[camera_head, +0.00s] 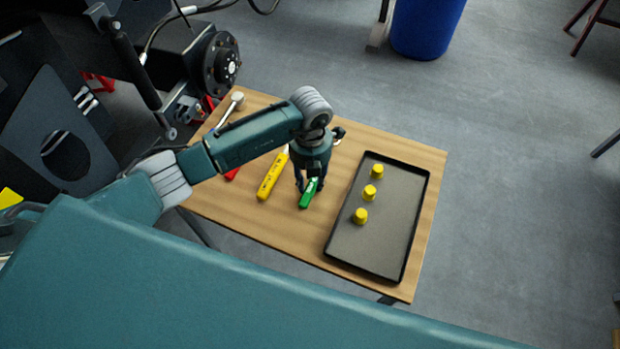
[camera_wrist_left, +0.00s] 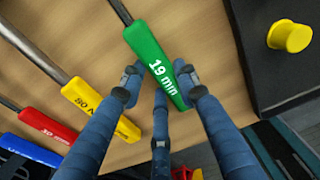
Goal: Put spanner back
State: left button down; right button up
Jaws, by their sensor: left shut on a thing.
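The spanner with the green handle (camera_head: 307,201) is at the wooden table's middle, just left of the black tray. It also shows in the left wrist view (camera_wrist_left: 155,62), marked 19 mm, with its metal shank running toward the upper left. My left gripper (camera_head: 310,187) points down and is shut on the green handle, with fingers on both sides of it. The spanner's far end is hidden behind my gripper in the head view. I cannot tell whether the handle touches the table. My right gripper is not in view.
A spanner with a yellow handle (camera_head: 272,176) lies left of the green one; red (camera_wrist_left: 45,123) and blue (camera_wrist_left: 25,155) handles lie beyond it. The black tray (camera_head: 340,258) bears three yellow pieces (camera_head: 361,216). Dark machinery (camera_head: 221,64) stands at the table's left.

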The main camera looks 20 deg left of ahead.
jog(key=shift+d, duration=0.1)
pick_arm(q)
jog(key=c, duration=1.3)
grip_release()
jog(key=shift+o, duration=0.5)
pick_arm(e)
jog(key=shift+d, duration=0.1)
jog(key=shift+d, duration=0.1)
pick_arm(q)
notch_tip(320, 180, up, 12)
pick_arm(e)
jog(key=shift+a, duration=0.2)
